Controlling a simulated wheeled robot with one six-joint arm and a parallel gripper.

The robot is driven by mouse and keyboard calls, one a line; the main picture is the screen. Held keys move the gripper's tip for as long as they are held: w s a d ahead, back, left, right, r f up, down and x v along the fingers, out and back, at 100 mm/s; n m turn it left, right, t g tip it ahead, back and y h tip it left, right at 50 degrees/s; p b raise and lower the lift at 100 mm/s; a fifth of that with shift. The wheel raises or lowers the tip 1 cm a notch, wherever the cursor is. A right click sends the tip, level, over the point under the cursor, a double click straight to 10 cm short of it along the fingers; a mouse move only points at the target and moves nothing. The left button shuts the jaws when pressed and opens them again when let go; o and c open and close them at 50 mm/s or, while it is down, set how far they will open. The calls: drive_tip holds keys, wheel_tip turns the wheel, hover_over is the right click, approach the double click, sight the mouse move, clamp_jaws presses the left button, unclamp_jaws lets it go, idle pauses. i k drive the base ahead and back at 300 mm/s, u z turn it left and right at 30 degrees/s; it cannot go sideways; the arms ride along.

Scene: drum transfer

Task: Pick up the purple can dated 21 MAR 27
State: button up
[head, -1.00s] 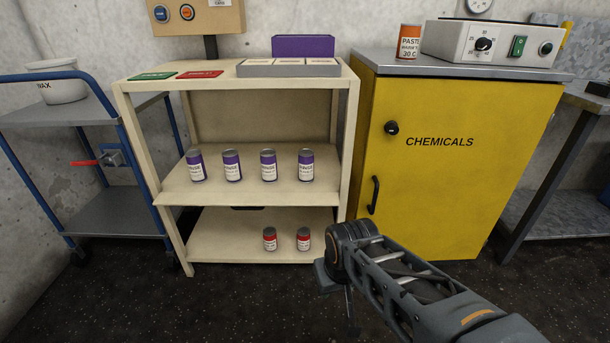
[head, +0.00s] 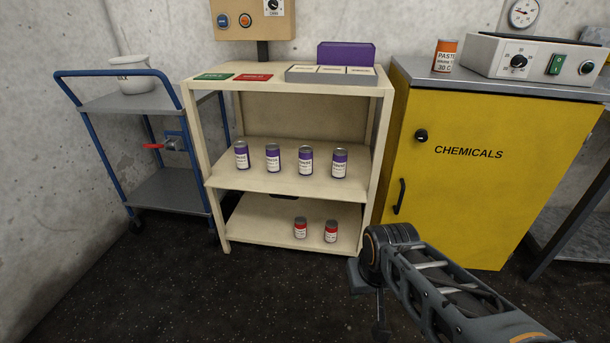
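Several purple cans with white labels stand upright in a row on the middle shelf of the cream shelf unit (head: 222,180). From left to right they are a first can (head: 241,155), a second can (head: 273,158), a third can (head: 305,160) and a fourth can (head: 340,163). Their dates are too small to read. My gripper (head: 378,325) hangs at the end of my arm, low at the right front of the shelf unit, apart from the cans. Its fingers are too dark and edge-on to show whether they are open.
Two red cans (head: 300,228) stand on the bottom shelf. A purple box (head: 346,54) and grey tray (head: 330,76) sit on top, beside green and red cards. A yellow cabinet (head: 470,190) stands at right, a blue trolley (head: 165,195) at left. Floor in front is clear.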

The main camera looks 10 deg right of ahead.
sight(241, 149)
drive_tip(key=u, duration=1.1)
drive_tip(key=i, duration=0.4)
drive_tip(key=z, duration=1.1)
